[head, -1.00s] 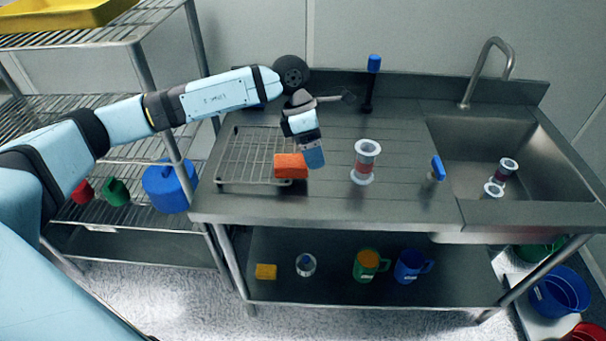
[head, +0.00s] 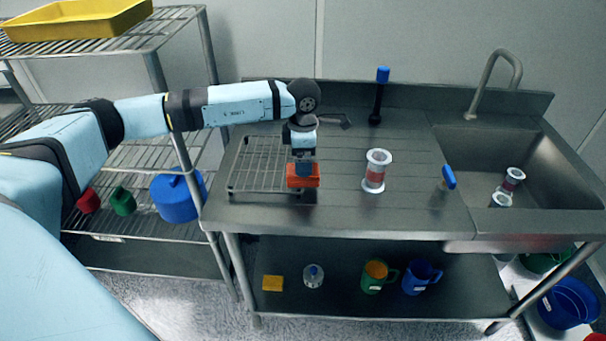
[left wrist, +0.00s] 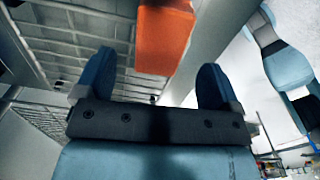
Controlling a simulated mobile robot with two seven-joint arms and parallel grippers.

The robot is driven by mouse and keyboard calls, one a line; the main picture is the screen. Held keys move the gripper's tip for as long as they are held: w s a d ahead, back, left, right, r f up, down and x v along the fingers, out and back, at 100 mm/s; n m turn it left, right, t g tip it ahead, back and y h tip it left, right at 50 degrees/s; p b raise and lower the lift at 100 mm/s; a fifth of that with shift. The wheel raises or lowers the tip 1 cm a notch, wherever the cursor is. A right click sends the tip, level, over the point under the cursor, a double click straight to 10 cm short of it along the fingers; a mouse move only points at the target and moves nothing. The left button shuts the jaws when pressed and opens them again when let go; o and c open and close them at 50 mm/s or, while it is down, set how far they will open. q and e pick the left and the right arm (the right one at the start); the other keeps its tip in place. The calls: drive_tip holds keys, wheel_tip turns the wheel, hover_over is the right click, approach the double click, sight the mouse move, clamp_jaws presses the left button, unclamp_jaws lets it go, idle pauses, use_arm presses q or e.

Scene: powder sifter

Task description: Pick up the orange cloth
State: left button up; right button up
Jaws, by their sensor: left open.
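The orange cloth (head: 303,182) is a block-like piece at the front right corner of the wire rack (head: 236,190). My left gripper (head: 304,172) points down over the cloth and hides part of its top in the head view. In the left wrist view the cloth (left wrist: 163,42) lies ahead of the fingertips, in line with the gap between the blue fingers. The left gripper (left wrist: 155,72) is open with nothing between its fingers. My right gripper is not in view.
A red-and-white sifter (head: 375,171) stands right of the cloth on the steel counter (head: 335,212). A blue-handled tool (head: 379,95) stands behind, and a blue brush-like item (head: 448,177) stands near the sink (head: 480,150). A wire shelf (head: 100,160) is at the left.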

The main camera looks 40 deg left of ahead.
use_arm(q)
wheel_tip(320, 180, down, 5)
drive_tip(key=shift+p, duration=0.3)
drive_tip(key=c, duration=1)
drive_tip(key=shift+r, duration=0.1)
wheel_tip(320, 180, up, 20)
drive_tip(key=shift+f+b, duration=0.1)
drive_tip(key=shift+b, duration=0.45)
